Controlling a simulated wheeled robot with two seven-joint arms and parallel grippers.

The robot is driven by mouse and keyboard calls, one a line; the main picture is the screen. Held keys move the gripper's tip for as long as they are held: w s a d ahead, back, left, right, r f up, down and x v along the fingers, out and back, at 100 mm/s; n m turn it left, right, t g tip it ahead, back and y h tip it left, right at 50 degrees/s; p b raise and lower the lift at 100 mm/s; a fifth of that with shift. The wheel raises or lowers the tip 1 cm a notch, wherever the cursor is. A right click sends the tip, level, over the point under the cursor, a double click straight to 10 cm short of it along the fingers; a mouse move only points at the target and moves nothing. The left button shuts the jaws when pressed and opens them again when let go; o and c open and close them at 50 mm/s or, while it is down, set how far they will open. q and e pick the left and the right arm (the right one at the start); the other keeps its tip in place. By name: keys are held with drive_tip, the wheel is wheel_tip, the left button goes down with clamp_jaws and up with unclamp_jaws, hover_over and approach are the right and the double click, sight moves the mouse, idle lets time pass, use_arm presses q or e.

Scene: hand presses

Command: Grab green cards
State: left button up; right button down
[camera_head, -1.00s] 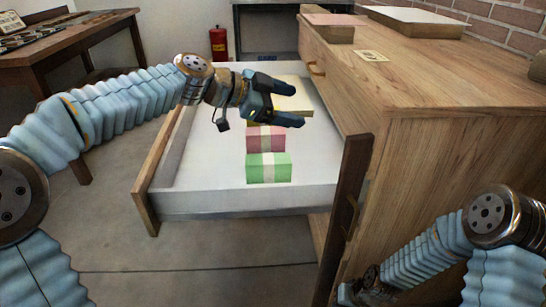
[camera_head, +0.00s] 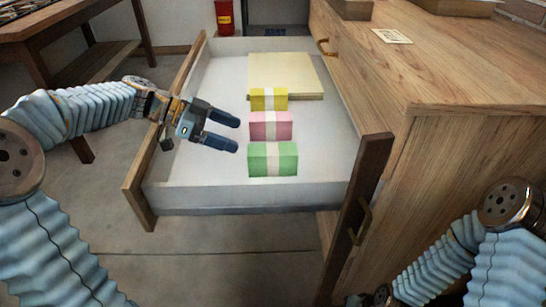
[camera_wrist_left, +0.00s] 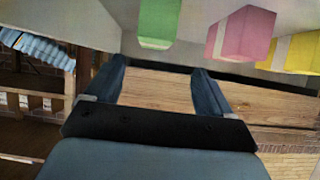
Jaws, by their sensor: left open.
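The green cards (camera_head: 272,159) are a banded block with a pale stripe, standing in the open drawer (camera_head: 215,195) near its front wall. Behind them stand a pink block (camera_head: 269,126) and a yellow block (camera_head: 268,98), also banded. My left gripper (camera_head: 229,134) is open and empty over the drawer, left of the pink and green blocks and apart from them. In the left wrist view the green cards (camera_wrist_left: 159,22) show at the top, beyond the open fingers (camera_wrist_left: 160,85). My right arm shows at lower right, but its gripper cannot be made out.
A cream stack (camera_head: 285,75) lies at the back of the drawer. The wooden cabinet (camera_head: 450,75) stands on the right, with a label card (camera_head: 391,36) on top. The drawer's left part is bare.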

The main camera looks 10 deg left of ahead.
sight(272, 149)
use_arm(q)
drive_tip(key=x, duration=0.6)
drive_tip(key=shift+s+d+f, duration=0.1)
drive_tip(key=x, duration=0.4)
drive_tip(key=shift+s+d+p, duration=0.25)
drive_tip(key=shift+d+p, duration=0.15)
drive_tip(key=shift+d, duration=0.15)
drive_tip(key=shift+w+d+f, duration=0.1)
drive_tip(key=shift+w+d, duration=0.05)
drive_tip(key=shift+d, duration=0.15)
drive_tip(key=shift+c, duration=0.2)
drive_tip(key=c, duration=1.2)
drive_tip(key=shift+c, duration=0.2)
